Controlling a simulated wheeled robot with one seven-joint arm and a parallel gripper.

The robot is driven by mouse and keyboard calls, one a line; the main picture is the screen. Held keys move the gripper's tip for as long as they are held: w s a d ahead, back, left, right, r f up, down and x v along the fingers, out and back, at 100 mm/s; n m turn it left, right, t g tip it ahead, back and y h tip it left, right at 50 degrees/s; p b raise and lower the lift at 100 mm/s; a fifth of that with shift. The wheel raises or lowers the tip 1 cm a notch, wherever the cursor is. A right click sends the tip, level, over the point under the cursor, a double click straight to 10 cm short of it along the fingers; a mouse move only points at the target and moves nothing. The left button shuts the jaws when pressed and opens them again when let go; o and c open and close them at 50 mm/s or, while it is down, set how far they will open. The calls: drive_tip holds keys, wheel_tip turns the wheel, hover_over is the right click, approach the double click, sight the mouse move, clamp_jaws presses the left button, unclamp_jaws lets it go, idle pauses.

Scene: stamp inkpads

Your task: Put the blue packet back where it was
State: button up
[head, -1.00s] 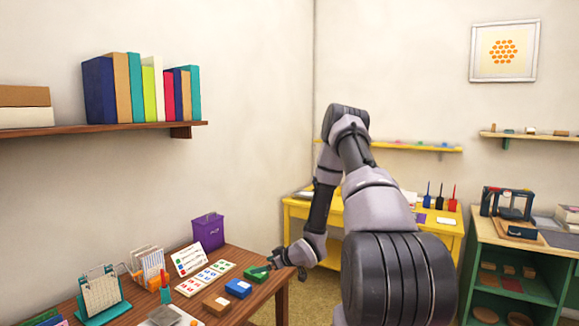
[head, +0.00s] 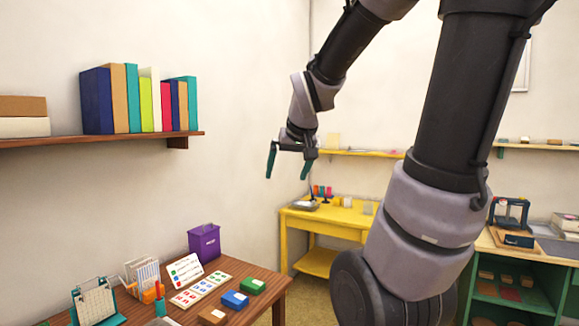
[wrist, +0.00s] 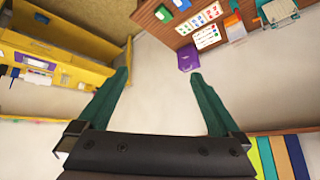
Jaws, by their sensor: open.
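The blue packet (head: 235,300) lies on the wooden table between a green packet (head: 252,286) and a brown packet (head: 212,316). In the wrist view the blue packet (wrist: 182,4) is at the top edge, small and partly cut off. My gripper (head: 288,173) is raised high above the far end of the table, its two teal fingers apart with nothing between them. In the wrist view the fingers of my gripper (wrist: 160,76) are spread wide, with only wall and distant furniture beyond.
A card with coloured marks (head: 203,288) lies beside the packets, with a standing card (head: 185,269) and a purple box (head: 204,243) behind. A desk calendar (head: 96,303) stands at left. A yellow desk (head: 325,221) stands beyond. A shelf of books (head: 100,138) is on the left wall.

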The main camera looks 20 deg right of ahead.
drive_tip(key=s+a+r+m+y, duration=0.1)
drive_tip(key=s+a, duration=0.1)
drive_tip(key=s, duration=0.4)
drive_tip(key=s+a+r+y, duration=0.1)
drive_tip(key=s+a+r, duration=0.1)
drive_tip(key=s, duration=0.4)
drive_tip(key=shift+s+a+r+m, duration=0.15)
drive_tip(key=shift+a+m, duration=0.25)
